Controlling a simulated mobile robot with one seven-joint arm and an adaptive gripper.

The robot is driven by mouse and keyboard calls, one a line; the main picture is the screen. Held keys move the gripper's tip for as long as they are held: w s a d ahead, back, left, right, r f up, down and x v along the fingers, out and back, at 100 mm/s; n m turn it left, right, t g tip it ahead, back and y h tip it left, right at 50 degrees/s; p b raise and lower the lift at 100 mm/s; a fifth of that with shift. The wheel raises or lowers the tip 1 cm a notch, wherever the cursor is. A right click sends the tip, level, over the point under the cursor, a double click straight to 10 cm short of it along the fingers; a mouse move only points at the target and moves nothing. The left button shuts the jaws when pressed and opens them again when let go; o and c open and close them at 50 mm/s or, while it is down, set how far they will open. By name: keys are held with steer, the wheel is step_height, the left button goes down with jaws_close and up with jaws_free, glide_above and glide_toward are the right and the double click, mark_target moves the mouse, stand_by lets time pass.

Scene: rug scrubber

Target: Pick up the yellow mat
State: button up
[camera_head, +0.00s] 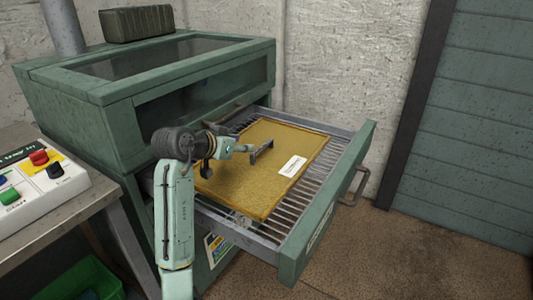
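The yellow mat (240,185) is a flat rectangle with a darker border and a white label (292,166) near its right side. It lies on the metal slats of the pulled-out drawer (318,195). My gripper (262,152) is over the middle of the mat. Its dark fingers look spread apart, with nothing held between them. I cannot tell how high it is above the mat. My arm hides part of the mat's left side.
The green machine (120,100) stands behind the drawer, with a dark box (137,23) on top. A control panel (45,185) with coloured buttons is on a table at left. A green crate (85,278) is below. Brown floor (425,255) at right is clear.

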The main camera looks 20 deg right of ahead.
mark_target(261, 147)
steer(key=x, duration=0.4)
steer(key=shift+d+f+p, duration=0.15)
steer(key=shift+p, duration=0.2)
steer(key=shift+s+p+x, duration=0.15)
steer(key=shift+p+x, duration=0.3)
steer(key=shift+x, duration=0.9)
steer(key=shift+s+p+x, duration=0.15)
steer(key=shift+p+x, duration=0.3)
steer(key=shift+x, duration=0.9)
steer(key=shift+d+f, duration=0.1)
steer(key=shift+d, duration=0.05)
steer(key=shift+c, duration=0.4)
jaws_close()
